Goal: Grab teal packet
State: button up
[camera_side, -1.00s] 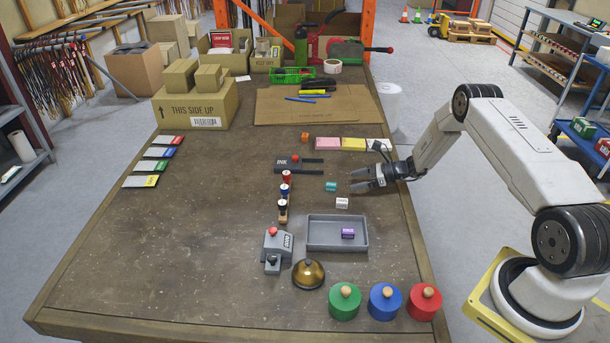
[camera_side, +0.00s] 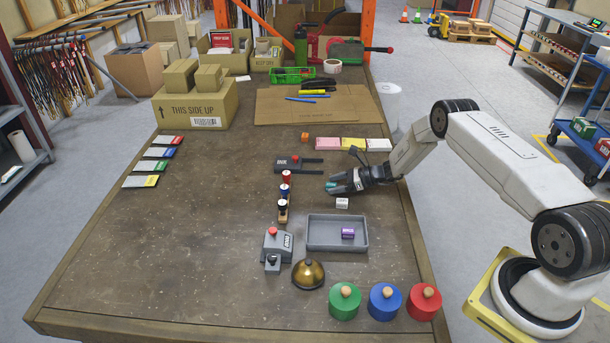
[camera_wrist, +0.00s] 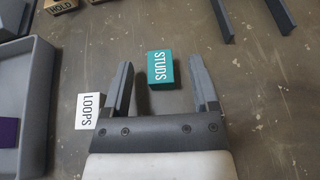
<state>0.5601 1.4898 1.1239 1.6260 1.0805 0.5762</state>
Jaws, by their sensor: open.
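The teal packet (camera_wrist: 160,68), marked STUDS, lies on the table between the two open fingers of my gripper (camera_wrist: 162,84) in the wrist view. In the side view my gripper (camera_side: 340,186) is low over the table and the teal packet (camera_side: 334,184) shows only partly, at the fingers.
A white LOOPS packet (camera_wrist: 89,111) lies just outside the left finger; it also shows in the side view (camera_side: 342,203). A grey tray (camera_side: 318,247) holds a purple packet (camera_side: 348,233). Stamps (camera_side: 285,190) stand left of my gripper.

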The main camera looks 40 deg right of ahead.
jog(key=shift+w+a+f, duration=0.15)
jog(key=shift+w+a, duration=0.1)
dwell(0.3)
grip_shut()
